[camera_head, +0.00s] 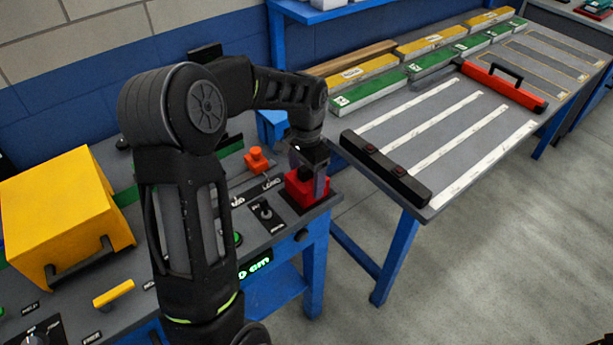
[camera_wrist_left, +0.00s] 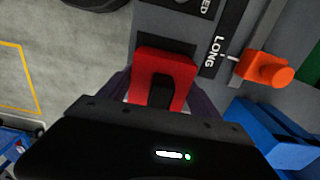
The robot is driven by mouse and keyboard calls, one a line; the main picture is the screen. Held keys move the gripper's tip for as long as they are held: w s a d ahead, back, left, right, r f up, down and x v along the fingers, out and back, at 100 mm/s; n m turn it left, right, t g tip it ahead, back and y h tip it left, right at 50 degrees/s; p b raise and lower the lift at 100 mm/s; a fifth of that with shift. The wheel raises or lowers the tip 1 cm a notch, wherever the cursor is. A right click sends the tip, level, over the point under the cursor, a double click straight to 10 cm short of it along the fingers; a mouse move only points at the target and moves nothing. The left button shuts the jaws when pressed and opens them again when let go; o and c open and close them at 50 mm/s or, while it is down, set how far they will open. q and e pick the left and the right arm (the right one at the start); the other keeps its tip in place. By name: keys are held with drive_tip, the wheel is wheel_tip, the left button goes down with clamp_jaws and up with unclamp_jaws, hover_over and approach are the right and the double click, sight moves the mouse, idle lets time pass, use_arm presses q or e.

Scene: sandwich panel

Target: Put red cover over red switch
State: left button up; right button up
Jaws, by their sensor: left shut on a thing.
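The red cover (camera_head: 297,194) is a box-like red piece at the right end of the control panel (camera_head: 285,225), over a dark square plate. My left gripper (camera_head: 309,176) reaches down from above and is shut on it. In the left wrist view the red cover (camera_wrist_left: 148,65) shows a black part in its middle and sits between my two fingers (camera_wrist_left: 163,88). I see no separate red switch; it may be hidden by the cover. I cannot tell whether the cover rests fully on the panel. My right gripper is not in view.
An orange knob (camera_head: 257,160) on a slider marked LONG is beside the cover. A black toggle (camera_head: 264,211) is in front of it. A yellow box (camera_head: 62,205) stands on the panel's left. A grey table (camera_head: 440,205) with white strips lies right, across a gap.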

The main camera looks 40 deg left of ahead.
use_arm(q)
drive_tip(key=o, duration=1.5)
drive_tip(key=shift+r+p, duration=0.35)
drive_tip(key=shift+r, duration=0.05)
wheel_tip(320, 180, up, 8)
drive_tip(key=p, duration=0.5)
drive_tip(key=shift+f+p, duration=0.1)
drive_tip(key=shift+p, duration=0.2)
